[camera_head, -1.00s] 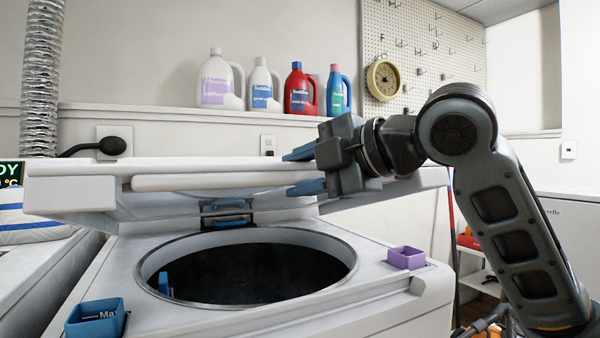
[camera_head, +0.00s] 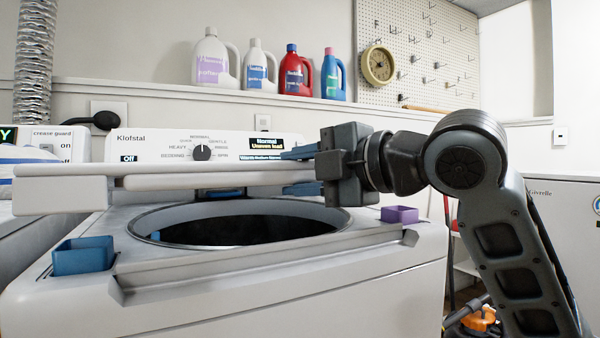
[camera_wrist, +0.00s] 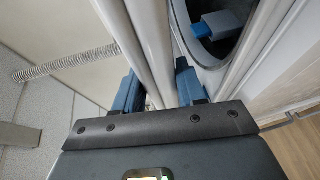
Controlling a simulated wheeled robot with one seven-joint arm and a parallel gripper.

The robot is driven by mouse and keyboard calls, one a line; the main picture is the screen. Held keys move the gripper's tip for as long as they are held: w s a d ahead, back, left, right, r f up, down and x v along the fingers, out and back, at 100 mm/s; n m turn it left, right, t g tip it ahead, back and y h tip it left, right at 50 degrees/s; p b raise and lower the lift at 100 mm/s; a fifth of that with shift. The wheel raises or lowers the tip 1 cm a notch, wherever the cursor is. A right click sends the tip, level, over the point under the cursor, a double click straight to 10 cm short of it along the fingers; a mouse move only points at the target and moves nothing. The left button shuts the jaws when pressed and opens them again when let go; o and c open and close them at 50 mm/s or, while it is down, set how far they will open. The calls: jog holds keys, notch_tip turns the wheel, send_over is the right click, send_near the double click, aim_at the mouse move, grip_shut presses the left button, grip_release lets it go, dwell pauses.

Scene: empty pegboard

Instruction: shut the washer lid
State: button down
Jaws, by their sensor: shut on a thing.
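The washer (camera_head: 270,285) is a white top-loader with its round dark drum opening showing. Its white lid (camera_head: 75,195) is partly lowered, nearly level, and stands a little above the opening. My gripper (camera_head: 300,169) reaches in from the right and is shut on the lid's edge, with one blue finger above it and one below. In the wrist view the blue fingers (camera_wrist: 157,92) lie on either side of the white lid edge, and part of the drum opening shows beyond.
A blue cup (camera_head: 83,257) and a purple cup (camera_head: 399,214) sit on the washer top beside the opening. The control panel (camera_head: 150,147) stands behind the lid. Several detergent bottles (camera_head: 256,66) stand on the shelf above. A pegboard (camera_head: 425,50) with a clock hangs behind.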

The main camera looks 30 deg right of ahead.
jog(key=c, duration=0.7)
grip_release()
jog(key=shift+c, duration=0.2)
jog(key=p+v, duration=0.1)
jog(key=v, duration=0.5)
jog(key=shift+s+d+r+p, duration=0.1)
jog(key=shift+s+d+p, duration=0.05)
jog(key=shift+s+p, duration=0.2)
jog(key=shift+s+d, duration=0.2)
jog(key=shift+s, duration=0.3)
